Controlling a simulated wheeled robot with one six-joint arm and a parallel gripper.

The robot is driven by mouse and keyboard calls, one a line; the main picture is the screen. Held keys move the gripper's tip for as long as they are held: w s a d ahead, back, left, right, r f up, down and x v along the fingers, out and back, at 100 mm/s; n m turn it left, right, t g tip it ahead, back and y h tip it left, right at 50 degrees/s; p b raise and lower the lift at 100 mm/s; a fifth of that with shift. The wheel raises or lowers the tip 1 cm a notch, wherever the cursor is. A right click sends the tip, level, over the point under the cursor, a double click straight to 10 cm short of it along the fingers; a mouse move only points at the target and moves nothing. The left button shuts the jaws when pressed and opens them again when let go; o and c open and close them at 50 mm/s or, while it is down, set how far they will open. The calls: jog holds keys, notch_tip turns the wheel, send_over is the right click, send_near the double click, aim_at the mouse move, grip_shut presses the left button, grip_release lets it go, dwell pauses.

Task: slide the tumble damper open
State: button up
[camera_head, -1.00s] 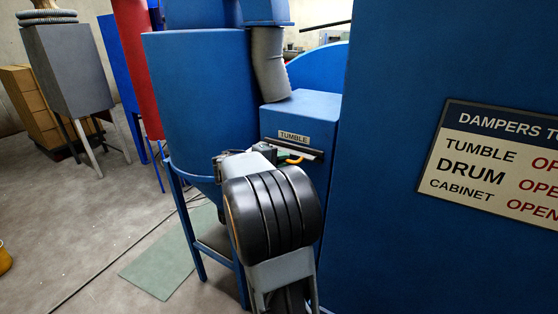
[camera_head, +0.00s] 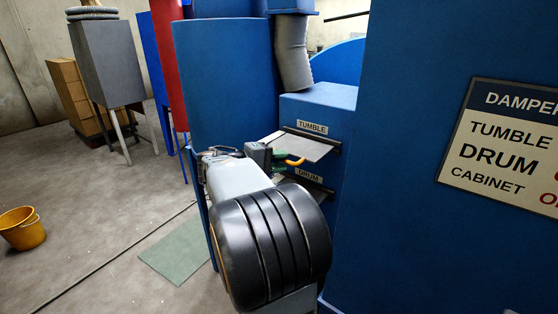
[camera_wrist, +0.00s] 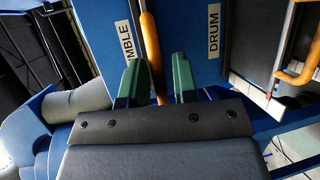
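The tumble damper is a flat grey plate (camera_head: 310,148) sticking out of its slot under the TUMBLE label (camera_head: 312,127) on the blue housing. Its orange handle (camera_head: 294,161) is at the plate's outer end. My gripper (camera_head: 278,161) is at this handle. In the wrist view, the green fingers of my gripper (camera_wrist: 158,80) stand apart on either side of the orange handle (camera_wrist: 150,45). The handle lies nearer the left finger, with a gap on the right. Contact is hard to judge. My wrist hides part of the housing.
The DRUM label (camera_head: 310,175) and its damper plate (camera_wrist: 250,35) with an orange handle (camera_wrist: 300,55) are just below. A blue hopper (camera_head: 225,90) stands close left of my arm, a blue cabinet (camera_head: 400,200) to the right. A yellow bucket (camera_head: 22,230) stands on open floor.

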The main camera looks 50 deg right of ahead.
jog(key=shift+o, duration=0.7)
jog(key=shift+d, duration=0.15)
jog(key=v, duration=1.4)
